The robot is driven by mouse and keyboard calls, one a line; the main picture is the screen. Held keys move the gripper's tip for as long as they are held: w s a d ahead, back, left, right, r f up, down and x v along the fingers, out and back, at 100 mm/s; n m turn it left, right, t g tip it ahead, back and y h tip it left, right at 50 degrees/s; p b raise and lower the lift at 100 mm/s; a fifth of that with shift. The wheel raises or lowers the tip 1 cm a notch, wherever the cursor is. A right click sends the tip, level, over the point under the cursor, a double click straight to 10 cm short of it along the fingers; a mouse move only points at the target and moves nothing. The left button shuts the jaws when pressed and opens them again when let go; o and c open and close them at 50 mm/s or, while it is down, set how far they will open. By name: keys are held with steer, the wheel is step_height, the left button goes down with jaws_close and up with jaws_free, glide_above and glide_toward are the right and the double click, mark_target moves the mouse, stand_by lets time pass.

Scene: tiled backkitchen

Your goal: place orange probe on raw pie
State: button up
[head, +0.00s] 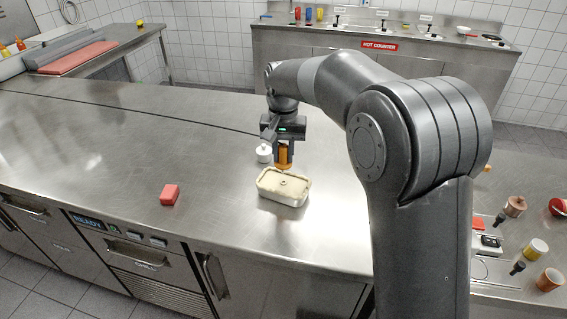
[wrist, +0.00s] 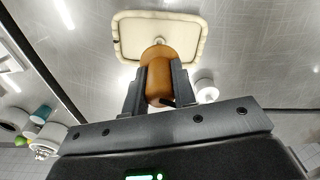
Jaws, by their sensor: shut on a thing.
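The raw pie (head: 284,182) is a pale, rectangular crust in a light metal tin on the steel counter. In the wrist view, the pie (wrist: 130,35) lies beyond my fingertips. My gripper (head: 284,152) points down just behind the pie in the head view. It is shut on the orange probe (wrist: 160,62), a rounded orange cylinder between the two fingers. The probe also shows below my fingers in the head view (head: 284,163). In the wrist view it overlaps the pie's near edge; I cannot tell whether they touch. The probe's lower end is not clearly seen.
A small white lidded container (head: 264,153) stands close left of my gripper. The counter's left side is largely clear.

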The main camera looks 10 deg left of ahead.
mark_target(284, 163)
steer(key=shift+f, duration=1.85)
steer(key=shift+f, duration=0.1)
steer(key=o, duration=1)
step_height(284, 163, up, 12)
steer(key=shift+d+r, duration=0.1)
steer(key=shift+r, duration=0.05)
steer(key=s+d+r+m+t, duration=0.1)
steer(key=s+d+r, duration=0.2)
steer(key=s+d, duration=0.5)
steer(key=s+d+r+t, duration=0.2)
steer(key=s+d, duration=0.1)
steer(key=d, duration=0.8)
steer(key=s+d+f+t, duration=0.1)
steer(key=s+d+f, duration=0.2)
steer(key=s+d, duration=0.2)
steer(key=s+d+f+t, duration=0.1)
steer(key=s+d+f, duration=0.3)
steer(key=s, duration=0.7)
steer(key=shift+d+m+t, duration=0.3)
steer(key=shift+d+m, duration=0.1)
steer(key=shift+d, duration=0.8)
